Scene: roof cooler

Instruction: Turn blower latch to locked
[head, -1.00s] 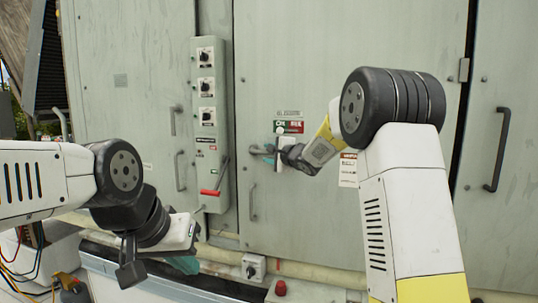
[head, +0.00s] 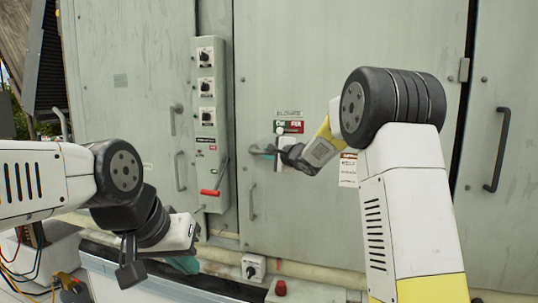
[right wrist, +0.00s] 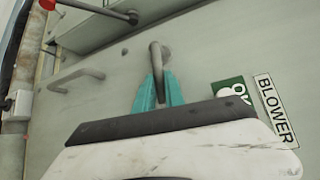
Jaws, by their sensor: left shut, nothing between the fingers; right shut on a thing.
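The blower latch is a grey metal handle on the pale green cabinet door. In the right wrist view the latch handle (right wrist: 158,62) rises between the teal fingertips of my right gripper (right wrist: 158,92), which is shut on it. In the head view my right gripper (head: 268,151) is at the latch, below the green and red label (head: 289,127); its wrist hides part of the latch there. The BLOWER sign (right wrist: 275,110) is right of the gripper in the wrist view. My left gripper (head: 187,264) is shut and empty, low at the left, away from the door.
A switch box (head: 208,125) with several knobs and a red-gripped lever (head: 210,192) stands left of the latch. A door handle (head: 253,202) is below the latch. A pipe (head: 310,274) and a red button (head: 281,288) lie low in front of the cabinet.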

